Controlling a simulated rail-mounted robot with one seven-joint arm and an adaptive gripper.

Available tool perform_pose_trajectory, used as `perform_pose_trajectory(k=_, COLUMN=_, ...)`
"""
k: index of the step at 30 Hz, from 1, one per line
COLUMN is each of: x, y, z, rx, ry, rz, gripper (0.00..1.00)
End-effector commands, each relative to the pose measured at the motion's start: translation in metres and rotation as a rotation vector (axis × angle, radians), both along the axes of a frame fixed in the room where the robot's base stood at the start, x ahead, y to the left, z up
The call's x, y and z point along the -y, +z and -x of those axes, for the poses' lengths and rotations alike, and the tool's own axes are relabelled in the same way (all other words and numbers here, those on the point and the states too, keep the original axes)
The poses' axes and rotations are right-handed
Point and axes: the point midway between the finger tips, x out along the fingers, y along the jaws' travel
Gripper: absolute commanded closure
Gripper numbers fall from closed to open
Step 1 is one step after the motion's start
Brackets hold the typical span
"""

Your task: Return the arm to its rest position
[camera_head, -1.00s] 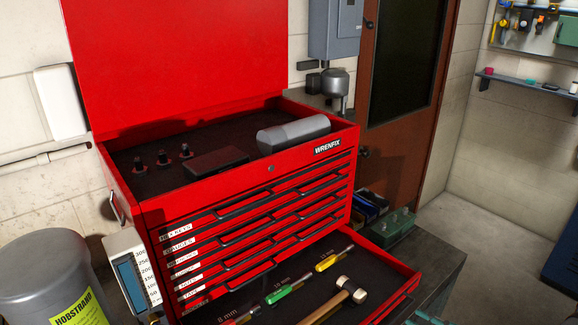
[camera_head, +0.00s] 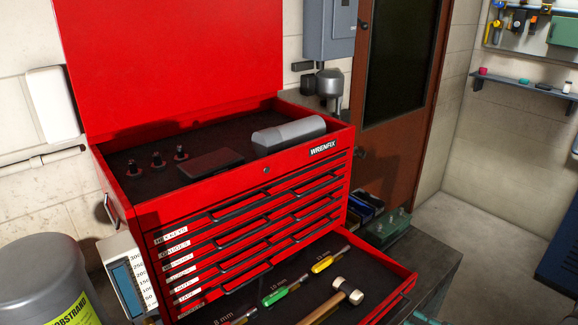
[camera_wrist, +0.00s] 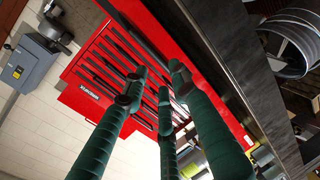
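My gripper (camera_wrist: 158,82) shows in the wrist view as long dark green fingers reaching up from the bottom edge. Gaps show between the fingertips, and nothing is held between them. The gripper is open. Beyond the fingers, the red tool chest (camera_wrist: 88,99) appears tilted, with its drawer fronts partly hidden.
In the open drawer lie a hammer (camera_head: 338,284), a green-handled tool (camera_head: 281,294) and a yellow-handled tool (camera_head: 322,264). A grey canister (camera_head: 42,262) is at the lower left. A green box (camera_head: 385,229) stands right of the chest. The floor at right (camera_head: 490,250) is clear.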

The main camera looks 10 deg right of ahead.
Motion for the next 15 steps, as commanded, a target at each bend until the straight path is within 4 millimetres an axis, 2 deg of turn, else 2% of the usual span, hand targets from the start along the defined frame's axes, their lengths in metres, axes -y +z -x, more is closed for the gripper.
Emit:
perform_pose_trajectory(k=9, x=-0.032, y=-0.014, z=-0.061, rx=-0.001, ry=0.001, rz=-0.001, gripper=0.73)
perform_pose_trajectory(k=10, x=-0.030, y=-0.014, z=-0.062, rx=0.000, ry=-0.006, rz=0.000, gripper=0.73)
perform_pose_trajectory(k=15, x=-0.010, y=-0.006, z=-0.025, rx=0.000, ry=-0.007, rz=0.003, gripper=0.73)
